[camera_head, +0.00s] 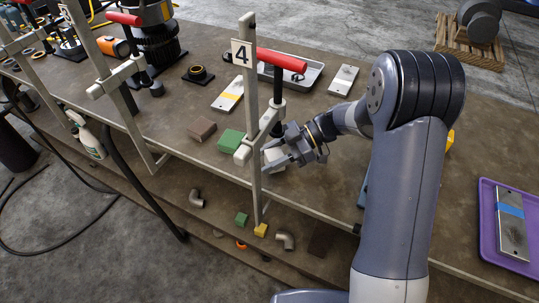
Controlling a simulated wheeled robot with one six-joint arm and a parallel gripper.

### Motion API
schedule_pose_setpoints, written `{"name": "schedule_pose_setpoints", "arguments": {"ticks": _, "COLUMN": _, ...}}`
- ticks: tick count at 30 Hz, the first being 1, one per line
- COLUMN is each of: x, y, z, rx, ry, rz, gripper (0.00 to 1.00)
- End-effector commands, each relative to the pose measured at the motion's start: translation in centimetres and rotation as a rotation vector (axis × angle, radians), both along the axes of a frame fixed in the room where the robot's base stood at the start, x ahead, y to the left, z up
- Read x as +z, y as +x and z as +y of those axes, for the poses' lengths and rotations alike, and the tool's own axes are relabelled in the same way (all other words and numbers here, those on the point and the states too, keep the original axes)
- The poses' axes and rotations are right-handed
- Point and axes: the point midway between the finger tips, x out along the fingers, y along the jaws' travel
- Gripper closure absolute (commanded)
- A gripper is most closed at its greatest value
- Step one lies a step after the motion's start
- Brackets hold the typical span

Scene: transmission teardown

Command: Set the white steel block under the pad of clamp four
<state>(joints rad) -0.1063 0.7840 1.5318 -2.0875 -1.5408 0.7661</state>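Clamp four (250,110) stands upright at the table's front edge, with a "4" label and a red handle (281,61). Its dark spindle hangs to the right of the bar, and its pad (277,130) is at the lower end. My gripper (275,156) is just below and in front of the pad, right of the clamp bar. The white steel block (273,155) sits between its fingers, which appear closed on it. The bar and fingers hide part of the block. I cannot tell whether the block touches the table or lines up exactly under the pad.
Green (231,140) and brown (202,129) blocks lie left of clamp four. A yellow-striped plate (228,94), a grey tray (300,72) and another plate (343,80) lie behind. A purple tray (487,229) is at right. Another clamp (113,80) stands left.

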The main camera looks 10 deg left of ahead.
Motion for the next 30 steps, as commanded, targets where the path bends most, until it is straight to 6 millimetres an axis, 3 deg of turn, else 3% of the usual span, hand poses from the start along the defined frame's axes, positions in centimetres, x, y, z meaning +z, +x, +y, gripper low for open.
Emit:
{"name": "schedule_pose_setpoints", "arguments": {"ticks": 24, "x": -1.4, "y": 0.0, "z": -0.1, "rx": -0.001, "ry": 0.001, "rz": -0.001, "gripper": 1.0}}
{"name": "schedule_pose_setpoints", "arguments": {"ticks": 25, "x": -1.5, "y": 0.0, "z": -0.1, "rx": 0.0, "ry": 0.0, "rz": 0.001, "gripper": 0.58}}
{"name": "schedule_pose_setpoints", "arguments": {"ticks": 30, "x": -1.7, "y": -0.1, "z": -0.1, "rx": -0.001, "ry": -0.002, "rz": 0.004, "gripper": 0.44}}
